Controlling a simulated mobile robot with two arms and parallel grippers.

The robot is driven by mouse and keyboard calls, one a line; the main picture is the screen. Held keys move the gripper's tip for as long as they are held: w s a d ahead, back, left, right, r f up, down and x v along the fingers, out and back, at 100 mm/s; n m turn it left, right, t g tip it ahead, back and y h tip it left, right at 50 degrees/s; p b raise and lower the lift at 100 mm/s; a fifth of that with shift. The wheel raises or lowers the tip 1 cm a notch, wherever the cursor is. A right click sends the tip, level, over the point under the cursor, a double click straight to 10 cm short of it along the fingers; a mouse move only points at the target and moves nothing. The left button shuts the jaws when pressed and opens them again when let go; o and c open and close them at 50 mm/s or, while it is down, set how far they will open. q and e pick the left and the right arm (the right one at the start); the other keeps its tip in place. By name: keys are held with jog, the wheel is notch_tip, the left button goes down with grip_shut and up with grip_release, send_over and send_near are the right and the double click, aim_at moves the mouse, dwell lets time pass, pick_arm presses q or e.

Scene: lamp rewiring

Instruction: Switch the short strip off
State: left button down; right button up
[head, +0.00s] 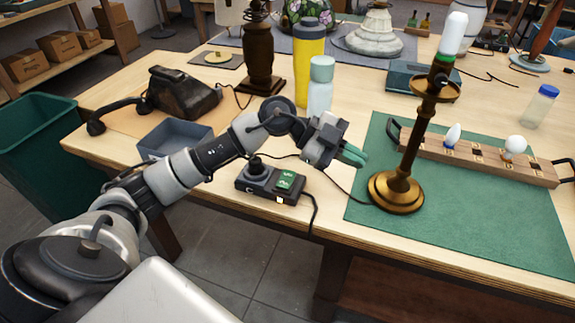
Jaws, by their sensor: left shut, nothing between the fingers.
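The short strip (262,190) is a dark power strip lying near the front edge of the workbench. A black plug sits in its left socket. A green patch with pale markings is on its right part, and a small bright orange-white spot shows on its front side. A black cord runs from its right end over the table edge. My left gripper (352,156) is above and to the right of the strip, apart from it. Its green-tipped fingers are shut with nothing between them, pointing right toward the brass lamp (408,150). My right gripper is out of view.
The brass lamp stands upright on a green mat (465,222), close to my left gripper. A blue-grey tray (175,140) lies left of the strip. A pale-capped bottle (320,88) and a yellow bottle (308,55) stand behind the gripper. A wooden bulb rack (480,158) is at right.

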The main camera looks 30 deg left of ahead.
pick_arm(q)
jog(key=a+n+g+y, duration=0.1)
jog(key=a+n+y, duration=0.2)
jog(key=a+y, duration=0.5)
jog(key=r+n+g+y, duration=0.1)
jog(key=r+n+y, duration=0.1)
jog(key=n+y, duration=0.1)
send_over(291, 175)
jog(key=s+a, duration=0.2)
jog(key=a, duration=0.2)
jog(key=shift+d+f+h, duration=0.2)
jog(key=shift+d+h, duration=0.05)
jog(key=shift+h, duration=0.05)
jog(key=shift+f, duration=0.1)
jog(key=x, duration=0.4)
jog(key=p+x, duration=0.1)
jog(key=x, duration=0.7)
jog(key=shift+a+f, duration=0.25)
jog(key=shift+a, duration=0.05)
jog(key=shift+w+f+p, duration=0.1)
jog(key=shift+f+p, duration=0.2)
jog(key=shift+f, duration=0.5)
